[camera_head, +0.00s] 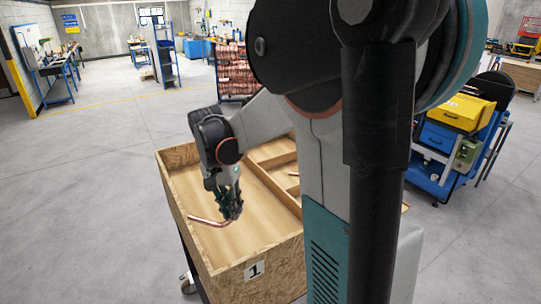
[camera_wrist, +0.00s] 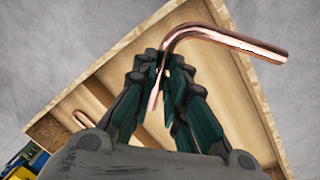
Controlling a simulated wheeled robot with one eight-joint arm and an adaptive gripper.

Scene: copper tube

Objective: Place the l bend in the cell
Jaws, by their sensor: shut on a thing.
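The copper L bend (camera_head: 207,222) is held by my gripper (camera_head: 232,208) over the front left compartment of a wooden crate (camera_head: 178,157). One leg of the bend points to the left in the head view; the other goes into the gripper. In the wrist view, the L bend (camera_wrist: 235,40) has one leg between the fingers of my gripper (camera_wrist: 163,75) and the other reaching to the upper right. The fingers are shut on it. How far it is above the crate floor is hard to tell. The crate (camera_wrist: 65,105) also shows below the gripper in the wrist view.
Another copper piece (camera_head: 294,174) lies in a right-hand compartment, and one shows at the lower left of the wrist view (camera_wrist: 82,118). The crate has dividers and a label "1" (camera_head: 254,270). A blue cart (camera_head: 440,150) stands to the right. Floor to the left is clear.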

